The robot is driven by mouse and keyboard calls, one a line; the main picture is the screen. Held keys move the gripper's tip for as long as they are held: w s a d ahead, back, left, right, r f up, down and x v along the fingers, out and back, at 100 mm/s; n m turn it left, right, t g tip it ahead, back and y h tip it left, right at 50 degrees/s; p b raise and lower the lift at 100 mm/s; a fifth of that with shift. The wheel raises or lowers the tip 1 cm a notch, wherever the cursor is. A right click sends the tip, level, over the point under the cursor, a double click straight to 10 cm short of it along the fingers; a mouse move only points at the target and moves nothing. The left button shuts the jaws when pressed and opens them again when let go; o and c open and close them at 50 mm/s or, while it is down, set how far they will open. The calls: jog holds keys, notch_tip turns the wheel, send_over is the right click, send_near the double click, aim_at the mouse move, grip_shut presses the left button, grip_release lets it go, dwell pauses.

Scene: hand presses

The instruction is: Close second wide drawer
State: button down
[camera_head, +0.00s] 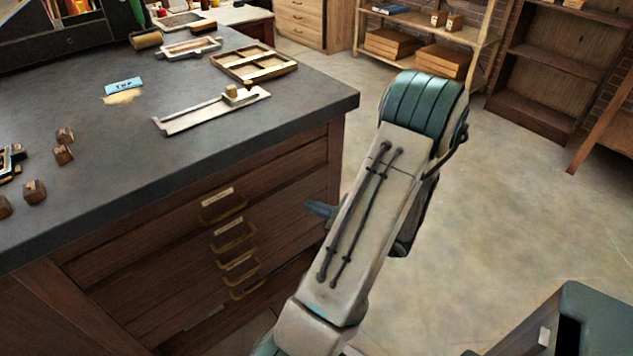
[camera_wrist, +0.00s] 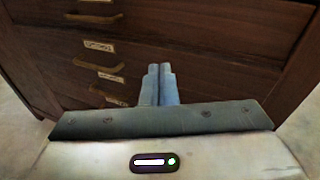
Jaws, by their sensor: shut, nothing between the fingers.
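The dark wooden drawer cabinet (camera_head: 150,265) stands under the grey worktop, its wide drawers stacked with brass pulls and label holders. The second pull from the top (camera_head: 234,241) marks the second wide drawer; its front looks about level with its neighbours, and I cannot tell any small gap. My gripper (camera_wrist: 160,72) is shut and empty, pointing at the drawer fronts; contact is unclear. In the head view, its tip (camera_head: 318,210) shows left of my arm, near the cabinet's right end.
The worktop (camera_head: 250,140) overhangs the drawers. It carries a wooden frame (camera_head: 253,65), a composing tray (camera_head: 212,108), a blue label (camera_head: 124,86) and small wooden blocks. Open concrete floor (camera_head: 520,200) lies right of the cabinet, with shelves (camera_head: 425,30) behind.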

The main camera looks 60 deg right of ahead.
aim_at(310, 176)
jog(key=s+d+f+m+h, duration=0.3)
jog(key=s+d+m+h, duration=0.2)
jog(key=s+d+h, duration=0.15)
jog(key=x, duration=0.9)
jog(key=b+x, duration=0.1)
jog(key=x, duration=0.3)
jog(key=shift+w+a+r, duration=0.3)
jog(key=shift+a, duration=0.05)
jog(key=shift+d, duration=0.15)
